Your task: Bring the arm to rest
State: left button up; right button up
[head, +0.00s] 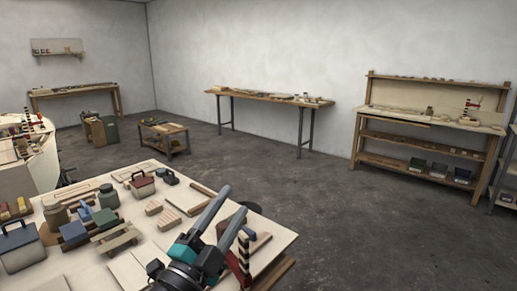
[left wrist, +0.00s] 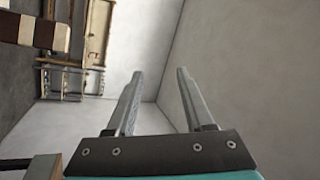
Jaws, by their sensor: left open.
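My left gripper (head: 234,198) is raised above the near right part of the plywood-topped table, its two grey fingers pointing up and to the right. The fingers stand apart with nothing between them. In the left wrist view the open fingers (left wrist: 159,72) point toward bare grey walls and the room's corner. My left arm's black and teal wrist comes in at the bottom of the head view. My right gripper does not show.
The table (head: 126,270) holds several jars, boxes and wooden blocks left of the gripper. A striped post (head: 244,252) stands close to its right. A long bench (head: 268,97) and a shelved workbench (head: 428,122) stand farther back. The floor (head: 350,220) at right is clear.

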pick_arm(q)
jog(key=s+a+f+n+g+y, duration=0.4)
jog(key=a+f+n+y, duration=0.15)
jog(key=f, duration=0.45)
jog(key=s+a+f+n+g+y, duration=0.3)
jog(key=s+a+f+n+y, duration=0.15)
jog(key=f+n, duration=0.35)
jog(key=s+f+n+g, duration=0.1)
jog(key=s+f+g, duration=0.45)
jog(key=s, duration=0.35)
jog(key=s+f+n+g, duration=0.2)
jog(key=s+f+g, duration=0.2)
jog(key=s+f, duration=0.4)
notch_tip(320, 180, down, 22)
jog(key=s+a+b, duration=0.1)
jog(key=s, duration=0.2)
jog(key=s+a+f+g, duration=0.2)
jog(key=s+f, duration=1.1)
jog(key=s, duration=0.1)
jog(key=shift+s+a+f+m+b, duration=0.3)
jog(key=shift+s+m+b, duration=0.05)
jog(key=shift+s+m, duration=0.1)
